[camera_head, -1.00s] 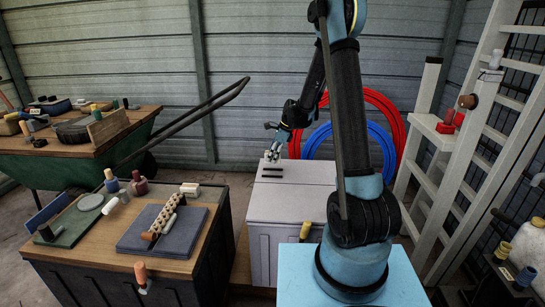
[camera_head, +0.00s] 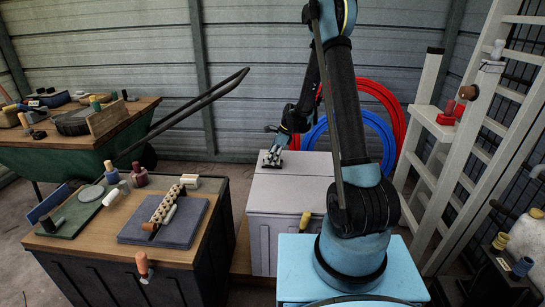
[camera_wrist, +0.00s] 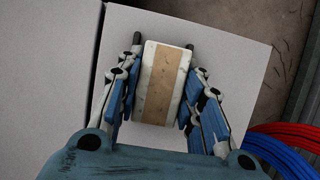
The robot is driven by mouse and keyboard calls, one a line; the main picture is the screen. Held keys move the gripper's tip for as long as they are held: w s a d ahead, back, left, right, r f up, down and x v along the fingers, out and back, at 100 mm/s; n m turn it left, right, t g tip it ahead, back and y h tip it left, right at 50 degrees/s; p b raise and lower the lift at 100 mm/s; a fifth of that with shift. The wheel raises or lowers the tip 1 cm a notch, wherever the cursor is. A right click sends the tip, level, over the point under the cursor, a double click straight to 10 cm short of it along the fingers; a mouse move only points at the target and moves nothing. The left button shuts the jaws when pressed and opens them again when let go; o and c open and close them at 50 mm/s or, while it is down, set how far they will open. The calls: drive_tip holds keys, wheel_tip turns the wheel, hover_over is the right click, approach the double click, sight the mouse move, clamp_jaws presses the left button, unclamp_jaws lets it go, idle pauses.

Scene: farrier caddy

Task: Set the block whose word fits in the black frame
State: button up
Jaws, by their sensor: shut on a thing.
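My gripper (camera_wrist: 163,85) is shut on a white block (camera_wrist: 149,105) with a tan band across its face; no word is legible. In the wrist view, the fingers are on both sides of the block, over the pale top of a grey-white cabinet (camera_wrist: 235,85). In the head view, my gripper (camera_head: 272,157) is low over the back left part of that cabinet top (camera_head: 310,180). A short dark mark (camera_head: 271,167) shows just in front of the gripper; I cannot tell whether it is the black frame. The held block is not clear in the head view.
A wooden-topped bench (camera_head: 95,240) on the left holds a blue-grey mat (camera_head: 140,235) with a holed strip, pale blocks (camera_head: 213,184) and several bottles and tools. A red and blue hose coil (camera_head: 385,125) hangs behind my arm. A white ladder (camera_head: 465,150) stands right.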

drive_tip(key=shift+f, duration=0.5)
idle(0.7)
drive_tip(key=o, duration=1.2)
drive_tip(key=shift+c, duration=0.2)
drive_tip(key=v, duration=1.2)
